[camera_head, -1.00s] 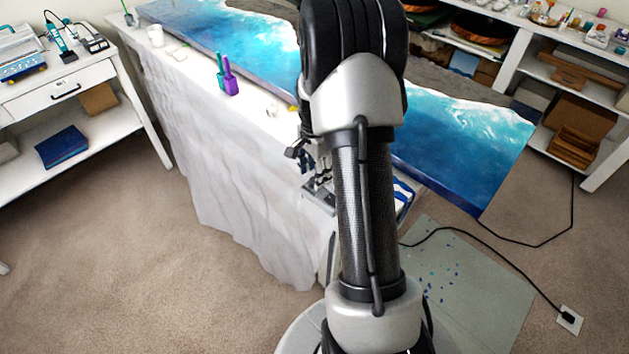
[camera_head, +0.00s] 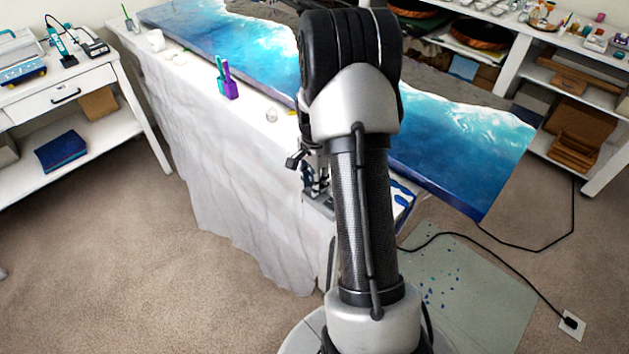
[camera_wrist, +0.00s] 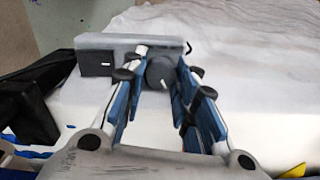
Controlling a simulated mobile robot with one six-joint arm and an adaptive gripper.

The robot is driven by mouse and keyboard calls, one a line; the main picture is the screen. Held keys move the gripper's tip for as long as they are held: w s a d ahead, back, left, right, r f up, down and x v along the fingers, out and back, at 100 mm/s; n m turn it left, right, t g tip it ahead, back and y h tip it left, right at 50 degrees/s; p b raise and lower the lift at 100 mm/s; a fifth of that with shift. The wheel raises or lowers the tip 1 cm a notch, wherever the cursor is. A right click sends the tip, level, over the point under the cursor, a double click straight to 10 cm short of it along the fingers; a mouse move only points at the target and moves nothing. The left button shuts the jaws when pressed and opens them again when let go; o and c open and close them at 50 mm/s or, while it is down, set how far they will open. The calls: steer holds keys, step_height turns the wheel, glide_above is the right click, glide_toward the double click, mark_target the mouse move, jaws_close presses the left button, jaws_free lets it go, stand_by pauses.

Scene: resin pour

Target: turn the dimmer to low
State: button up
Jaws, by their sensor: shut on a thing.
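The dimmer is a grey box (camera_wrist: 120,45) on the white-draped table, seen at the top of the wrist view. A dark square part (camera_wrist: 97,62) sits on its left, and a round dark knob (camera_wrist: 160,73) sits right of centre. My gripper (camera_wrist: 156,86) has its blue-padded fingers on either side of the knob and is shut on it. The knob's pointer setting is not clear to me. In the head view my gripper (camera_head: 313,176) is at the table's near end, partly hidden by my arm, with the box mostly out of sight.
The table's white cloth (camera_head: 225,190) hangs to the floor. A blue ocean-pattern resin slab (camera_head: 455,150) covers much of the tabletop. Purple and teal items (camera_head: 227,82) and a white cup (camera_head: 156,40) stand along its edge. A black cable (camera_head: 500,270) crosses the floor mat.

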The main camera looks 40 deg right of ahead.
steer(key=c, duration=0.3)
steer(key=shift+r+n+p, duration=0.1)
steer(key=shift+n+p, duration=0.5)
steer(key=shift+n, duration=0.5)
steer(key=shift+n+p, duration=0.35)
steer(key=shift+n, duration=0.95)
steer(key=o, duration=1.1)
steer(key=shift+c, duration=0.2)
step_height(320, 180, up, 12)
